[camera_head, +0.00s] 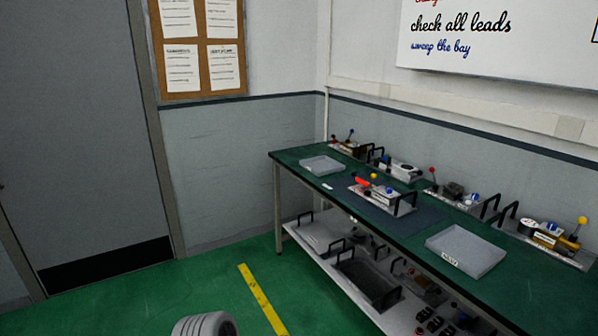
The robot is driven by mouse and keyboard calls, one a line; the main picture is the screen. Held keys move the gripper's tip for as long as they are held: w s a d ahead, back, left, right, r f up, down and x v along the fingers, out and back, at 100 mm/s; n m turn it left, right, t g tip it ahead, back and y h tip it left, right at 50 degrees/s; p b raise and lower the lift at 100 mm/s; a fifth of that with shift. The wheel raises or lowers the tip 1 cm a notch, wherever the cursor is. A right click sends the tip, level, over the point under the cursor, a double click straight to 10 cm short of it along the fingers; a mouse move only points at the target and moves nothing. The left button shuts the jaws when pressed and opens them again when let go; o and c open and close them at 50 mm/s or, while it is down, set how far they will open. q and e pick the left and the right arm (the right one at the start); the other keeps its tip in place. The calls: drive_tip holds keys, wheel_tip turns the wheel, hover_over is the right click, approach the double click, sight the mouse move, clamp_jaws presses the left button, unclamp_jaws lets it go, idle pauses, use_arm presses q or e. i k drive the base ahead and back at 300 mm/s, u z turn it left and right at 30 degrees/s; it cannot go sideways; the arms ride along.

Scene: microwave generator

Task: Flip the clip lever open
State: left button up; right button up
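A green-topped workbench (405,229) runs along the right wall with several small metal devices on it. One device (394,203) stands on a dark blue mat (419,219) near the front edge. It has a red lever-like part (362,182) at its left end, small coloured knobs and black handles. I cannot tell at this distance which part is the clip lever or whether it is open. Neither of my grippers shows; only a grey rounded part, probably my own arm, shows at the bottom edge.
Grey trays (321,165) and (467,250) lie on the bench either side of the mat. More devices (404,172) line the back. A lower shelf (324,257) holds handled trays and small parts. The green floor (190,285) left of the bench is clear, with a yellow stripe (262,298).

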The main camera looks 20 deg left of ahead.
sight(373, 176)
drive_tip(key=u, duration=1.2)
drive_tip(key=i, duration=4.35)
drive_tip(key=z, duration=3.7)
